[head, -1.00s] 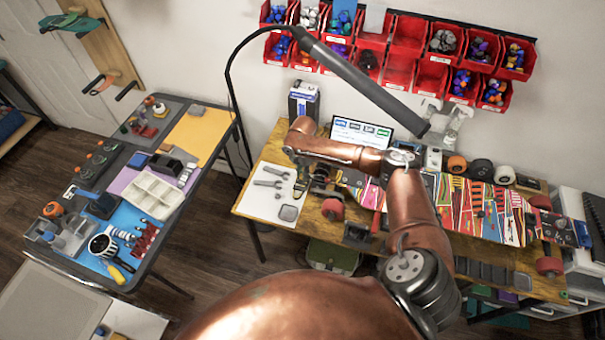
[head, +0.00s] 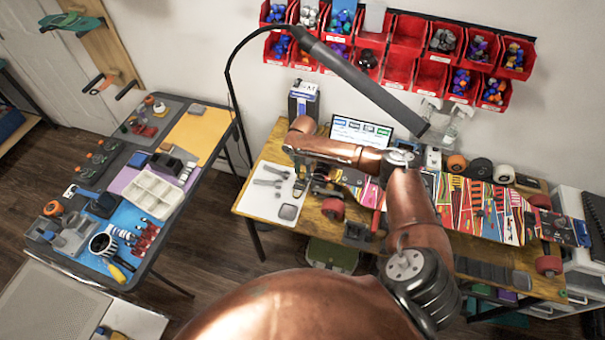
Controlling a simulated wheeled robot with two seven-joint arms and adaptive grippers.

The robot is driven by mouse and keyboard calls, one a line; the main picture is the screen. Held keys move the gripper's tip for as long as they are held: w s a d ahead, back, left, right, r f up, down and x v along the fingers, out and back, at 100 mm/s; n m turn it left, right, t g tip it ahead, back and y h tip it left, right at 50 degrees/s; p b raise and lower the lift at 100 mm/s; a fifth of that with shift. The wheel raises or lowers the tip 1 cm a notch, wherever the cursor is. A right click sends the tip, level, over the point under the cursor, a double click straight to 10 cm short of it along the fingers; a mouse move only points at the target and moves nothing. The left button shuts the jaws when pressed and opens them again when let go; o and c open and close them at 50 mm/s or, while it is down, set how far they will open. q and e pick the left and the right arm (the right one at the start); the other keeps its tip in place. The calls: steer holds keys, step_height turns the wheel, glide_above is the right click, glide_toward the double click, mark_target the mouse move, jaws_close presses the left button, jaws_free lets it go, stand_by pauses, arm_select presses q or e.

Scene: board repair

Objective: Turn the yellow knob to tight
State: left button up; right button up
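My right arm reaches up over the workbench (head: 262,208) and bends left. Its gripper (head: 301,184) hangs down at the left end of the skateboard (head: 485,210), beside the front truck and a red wheel (head: 333,208). The fingers are small and dark here, and I cannot tell whether they are open or shut. A small yellowish patch shows near the fingertips; I cannot tell whether it is the yellow knob. No yellow knob shows clearly elsewhere, and my arm covers part of the board. My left gripper is not in view.
Wrenches (head: 270,178) lie on a white mat left of the gripper. A laptop (head: 360,131) stands behind my arm, and a lamp arm (head: 350,75) slants above it. Red bins (head: 410,35) hang on the wall. A side table (head: 178,192) holds tools and trays.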

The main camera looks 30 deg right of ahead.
mark_target(303, 175)
step_height(303, 175, up, 12)
stand_by(0.6)
